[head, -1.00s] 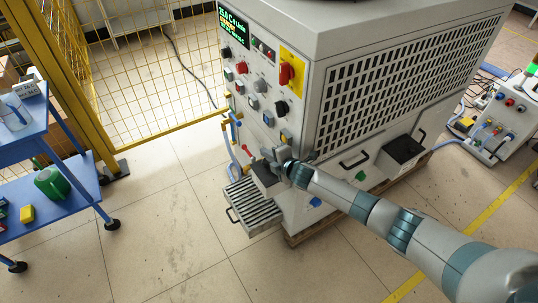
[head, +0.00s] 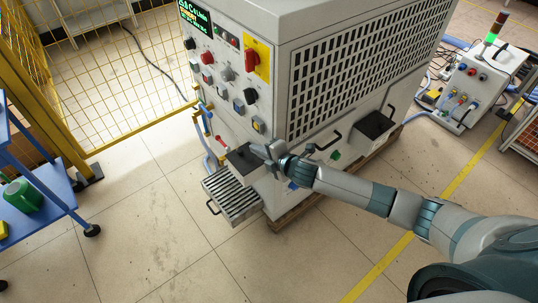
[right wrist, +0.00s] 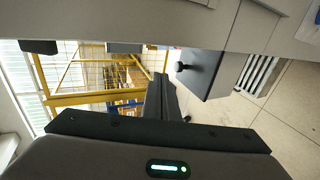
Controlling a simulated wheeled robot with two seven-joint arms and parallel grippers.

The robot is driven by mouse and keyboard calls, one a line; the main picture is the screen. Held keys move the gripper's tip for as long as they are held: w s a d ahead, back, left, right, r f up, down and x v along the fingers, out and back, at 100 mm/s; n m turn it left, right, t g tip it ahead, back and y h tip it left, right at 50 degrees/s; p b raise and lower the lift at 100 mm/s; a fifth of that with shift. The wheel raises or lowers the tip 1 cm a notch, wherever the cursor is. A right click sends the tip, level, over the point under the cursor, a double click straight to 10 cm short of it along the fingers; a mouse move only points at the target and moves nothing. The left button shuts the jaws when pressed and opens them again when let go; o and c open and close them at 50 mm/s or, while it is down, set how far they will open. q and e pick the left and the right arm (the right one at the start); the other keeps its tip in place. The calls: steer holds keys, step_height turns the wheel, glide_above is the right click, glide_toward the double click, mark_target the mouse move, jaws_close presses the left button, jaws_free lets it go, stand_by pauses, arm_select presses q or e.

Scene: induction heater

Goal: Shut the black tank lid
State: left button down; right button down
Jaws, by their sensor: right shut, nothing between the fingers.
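The black tank lid (head: 241,161) is a dark flat panel on a small grey tank at the machine's lower front corner. In the head view it looks roughly level; I cannot tell whether it is fully seated. Any contact with the lid is unclear. My left gripper is out of view.
The grey machine (head: 300,40) stands close behind the gripper, with knobs and switches on its panel. A slatted metal tray (head: 232,197) sits below the tank. A black-topped box (head: 373,126) projects farther right. A blue cart (head: 45,190) stands left; the floor between is clear.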

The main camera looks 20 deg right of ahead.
steer(key=v, duration=0.6)
steer(key=shift+s, duration=0.2)
steer(key=shift+r, duration=0.15)
